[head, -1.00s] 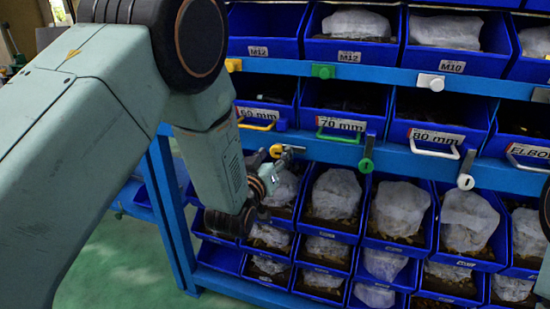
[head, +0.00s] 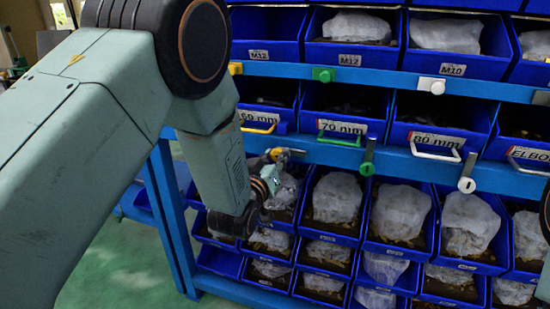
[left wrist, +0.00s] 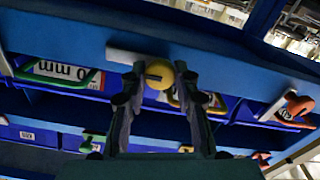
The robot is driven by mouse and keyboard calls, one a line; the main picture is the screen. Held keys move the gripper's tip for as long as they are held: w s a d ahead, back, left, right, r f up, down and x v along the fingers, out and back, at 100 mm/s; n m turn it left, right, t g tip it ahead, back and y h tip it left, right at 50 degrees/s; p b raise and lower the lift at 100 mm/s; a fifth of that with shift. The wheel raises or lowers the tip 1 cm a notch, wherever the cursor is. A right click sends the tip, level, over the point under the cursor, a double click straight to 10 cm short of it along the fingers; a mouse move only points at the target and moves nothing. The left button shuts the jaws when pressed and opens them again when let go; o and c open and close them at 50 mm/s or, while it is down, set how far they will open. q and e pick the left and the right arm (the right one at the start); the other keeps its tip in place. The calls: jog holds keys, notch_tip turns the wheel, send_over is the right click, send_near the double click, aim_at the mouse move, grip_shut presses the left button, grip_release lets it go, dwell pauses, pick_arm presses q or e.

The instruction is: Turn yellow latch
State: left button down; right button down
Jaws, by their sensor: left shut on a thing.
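The yellow latch (head: 276,154) is a small round knob on the blue shelf rail, left of the green latch (head: 367,168). A pale lever (head: 294,152) lies about level to the right of the knob. My left gripper (head: 270,175) reaches it from below. In the left wrist view, the yellow latch (left wrist: 159,74) shows a dark slot and sits between the two fingertips of my left gripper (left wrist: 160,82), which is shut on it. The fingers partly hide the latch in the head view. My right gripper does not show.
The rack holds blue bins with bagged parts (head: 337,197) below the rail. A yellow drawer handle (head: 258,124) is just above the latch. A white latch (head: 466,184) hangs at the right. A red latch (left wrist: 299,105) shows in the wrist view. Green floor is open at lower left.

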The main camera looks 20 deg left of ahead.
pick_arm(q)
jog(key=shift+n, duration=0.3)
jog(key=n+p, duration=0.2)
jog(key=shift+r+n, duration=0.1)
jog(key=shift+n, duration=0.3)
jog(key=n+p, duration=0.3)
jog(key=n, duration=0.2)
jog(key=n+p, duration=0.2)
jog(key=n, duration=0.2)
jog(key=shift+n, duration=0.4)
jog(key=shift+n+p, duration=0.85)
jog(key=shift+n, duration=1.05)
jog(key=shift+f, duration=0.2)
jog(key=c, duration=1)
grip_release()
